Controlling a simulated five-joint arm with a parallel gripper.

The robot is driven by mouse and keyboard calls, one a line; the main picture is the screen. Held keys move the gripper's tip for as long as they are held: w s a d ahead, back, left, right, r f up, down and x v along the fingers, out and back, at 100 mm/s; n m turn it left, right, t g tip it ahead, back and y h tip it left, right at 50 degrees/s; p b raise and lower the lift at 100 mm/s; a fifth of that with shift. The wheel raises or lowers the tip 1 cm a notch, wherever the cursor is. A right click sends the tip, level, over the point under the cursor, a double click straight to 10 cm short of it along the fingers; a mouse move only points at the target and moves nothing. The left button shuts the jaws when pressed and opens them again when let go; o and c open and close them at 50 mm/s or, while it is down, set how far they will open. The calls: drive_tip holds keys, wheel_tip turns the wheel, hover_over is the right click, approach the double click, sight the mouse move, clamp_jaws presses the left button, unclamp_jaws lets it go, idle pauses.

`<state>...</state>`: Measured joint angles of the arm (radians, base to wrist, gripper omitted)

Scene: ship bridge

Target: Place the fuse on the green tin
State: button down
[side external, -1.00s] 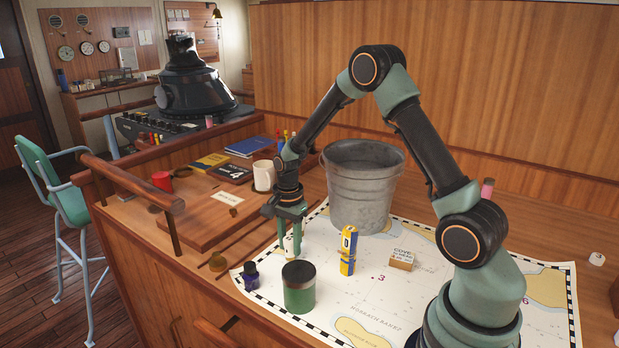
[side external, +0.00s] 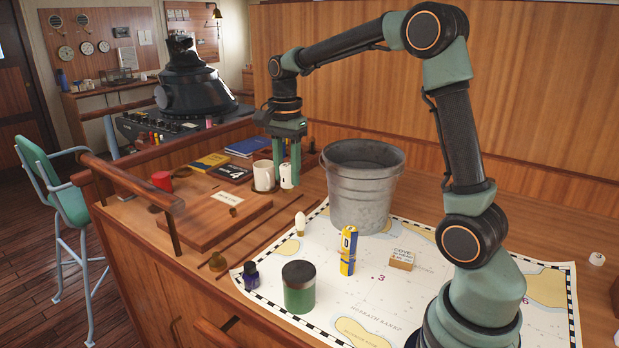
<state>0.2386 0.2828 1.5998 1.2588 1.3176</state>
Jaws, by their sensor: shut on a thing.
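The fuse (side external: 286,176), a small white cylinder with a dark mark, is between the fingers of my gripper (side external: 287,172). My gripper is shut on it and holds it upright, up beside the white mug. The green tin (side external: 299,293), with a dark lid, stands on the near left part of the chart. Its top is bare. My gripper is well above and behind the tin, apart from it.
A metal bucket (side external: 362,190) stands right of my gripper. A white bulb (side external: 300,223), a yellow and blue battery (side external: 348,250), a small box (side external: 401,260) and a dark blue bottle (side external: 251,276) stand around the tin. A white mug (side external: 264,175) is close left of the fuse.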

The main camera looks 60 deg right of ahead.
drive_tip(key=s+a+r, duration=0.3)
drive_tip(key=a+r, duration=0.2)
wheel_tip(320, 180, up, 4)
drive_tip(key=n, duration=0.2)
hover_over(299, 271)
wheel_tip(299, 271, down, 20)
drive_tip(key=shift+r, duration=0.15)
drive_tip(key=shift+c, duration=2.4)
unclamp_jaws()
